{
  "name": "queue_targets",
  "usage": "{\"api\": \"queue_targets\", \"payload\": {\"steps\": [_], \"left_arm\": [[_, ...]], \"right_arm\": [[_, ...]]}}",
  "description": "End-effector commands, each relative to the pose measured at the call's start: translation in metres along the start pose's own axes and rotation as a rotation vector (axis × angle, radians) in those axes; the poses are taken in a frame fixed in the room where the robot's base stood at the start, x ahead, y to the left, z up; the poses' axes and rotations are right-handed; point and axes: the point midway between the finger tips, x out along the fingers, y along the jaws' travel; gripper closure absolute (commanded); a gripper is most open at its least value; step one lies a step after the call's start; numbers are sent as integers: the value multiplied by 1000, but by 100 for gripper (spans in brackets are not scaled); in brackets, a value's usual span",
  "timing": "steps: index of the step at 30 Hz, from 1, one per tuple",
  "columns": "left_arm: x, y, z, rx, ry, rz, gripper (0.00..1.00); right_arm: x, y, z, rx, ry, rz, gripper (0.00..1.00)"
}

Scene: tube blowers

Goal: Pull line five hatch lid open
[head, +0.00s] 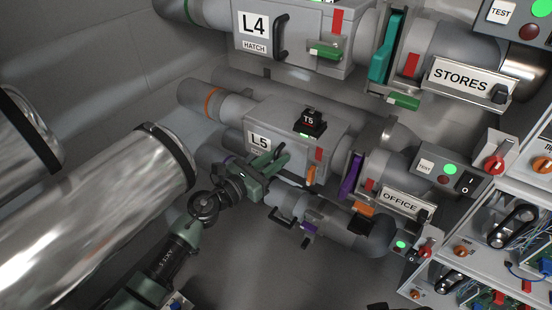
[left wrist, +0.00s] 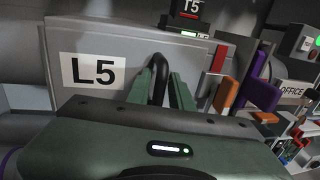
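The line five hatch lid (head: 259,139) is a grey panel marked L5 on the front of a grey box. It also shows large in the left wrist view (left wrist: 125,45). I see no clear gap at its edges. A black loop handle (left wrist: 157,72) stands on the lid, right of the label. My left gripper (head: 268,161) is at this handle, with its green fingers (left wrist: 163,88) on either side of it. I cannot tell whether they press on it. An orange latch (head: 311,175) hangs at the lid's right side. My right gripper is not in view.
A black T5 unit (head: 309,121) sits on the box. The L4 hatch (head: 300,30) is above. A purple gate (head: 351,176) and the OFFICE pipe are to the right. Another pipe with a black handle (head: 280,215) runs below. Large shiny pipes (head: 100,215) fill the left.

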Motion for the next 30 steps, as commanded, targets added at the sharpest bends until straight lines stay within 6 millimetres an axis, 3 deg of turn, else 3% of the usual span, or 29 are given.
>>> {"api": "queue_targets", "payload": {"steps": [2,5,30], "left_arm": [[0,0,0,0,0,0,79],[0,0,0,-1,0,0,100],[-1,0,0,-2,0,1,100]], "right_arm": [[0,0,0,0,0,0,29],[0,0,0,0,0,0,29],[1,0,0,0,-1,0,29]]}}
